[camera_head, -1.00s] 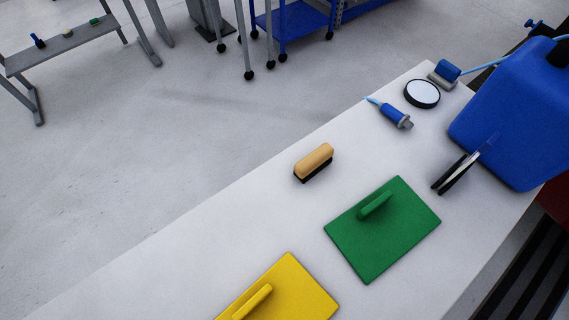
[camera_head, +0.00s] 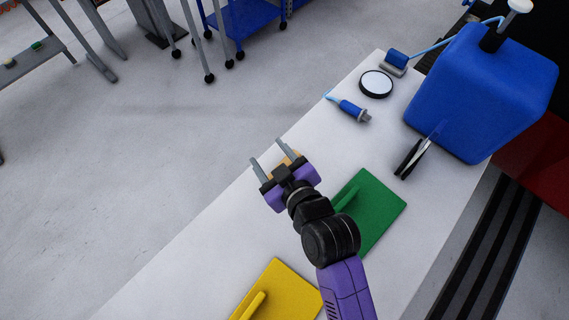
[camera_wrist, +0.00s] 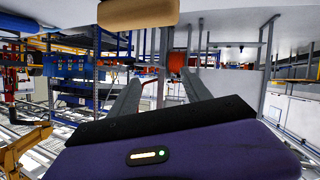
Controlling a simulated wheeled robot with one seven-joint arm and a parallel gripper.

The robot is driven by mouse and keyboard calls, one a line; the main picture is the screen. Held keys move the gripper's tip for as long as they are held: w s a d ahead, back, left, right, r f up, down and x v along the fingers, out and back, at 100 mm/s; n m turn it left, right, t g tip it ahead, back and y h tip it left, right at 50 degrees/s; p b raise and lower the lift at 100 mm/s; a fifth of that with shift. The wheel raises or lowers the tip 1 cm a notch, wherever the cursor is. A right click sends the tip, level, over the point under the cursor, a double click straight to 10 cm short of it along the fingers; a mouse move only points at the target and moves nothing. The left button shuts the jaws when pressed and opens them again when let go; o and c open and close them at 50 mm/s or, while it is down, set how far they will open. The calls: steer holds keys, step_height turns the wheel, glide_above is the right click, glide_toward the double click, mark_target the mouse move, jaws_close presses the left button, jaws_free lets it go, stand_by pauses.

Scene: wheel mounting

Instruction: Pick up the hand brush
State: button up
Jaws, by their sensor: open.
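The hand brush, a tan wooden block, lies on the white table near its left edge. In the head view most of the brush (camera_head: 283,160) is hidden behind my gripper (camera_head: 268,153), and only a tan patch shows between the fingers. My gripper is open and empty, with its two grey fingers spread and pointing up-left in the picture. In the wrist view the brush (camera_wrist: 138,12) shows at the top edge, beyond and above the open fingers, and is partly cut off. The fingers appear apart from it.
On the white table (camera_head: 215,235) are a green float (camera_head: 385,205), a yellow float (camera_head: 290,292), a blue tool (camera_head: 350,109), a round white-faced disc (camera_head: 376,84), a dark-handled tool (camera_head: 409,160) and a blue container (camera_head: 480,90). Open floor lies left of the table.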

steer(key=w+a+f+n+g+p, duration=0.2)
steer(key=w+a+n+g, duration=0.1)
steer(key=a+n+g, duration=0.4)
steer(key=r+n+g+h+p, duration=0.15)
steer(key=n+g+h, duration=0.25)
steer(key=n+h, duration=0.55)
glide_above(287, 164)
steer(key=shift+w+a+r+n+y, duration=0.1)
steer(key=shift+a+n+y, duration=0.05)
steer(key=shift+n+y, duration=0.5)
steer(key=shift+w+a+n+y, duration=0.1)
steer(key=shift+n+y, duration=0.4)
steer(key=shift+y, duration=0.1)
steer(key=shift+s+d+g, duration=0.15)
steer(key=shift+d+g, duration=0.05)
steer(key=shift+g, duration=0.1)
steer(key=shift+s+a+f+p, duration=0.1)
steer(key=shift+f+p, duration=0.3)
steer(key=shift+f, duration=1.55)
steer(key=shift+s+a+f+p, duration=0.1)
steer(key=shift+f+p, duration=0.25)
steer(key=shift+f, duration=1.55)
steer(key=shift+c, duration=0.3)
jaws_close()
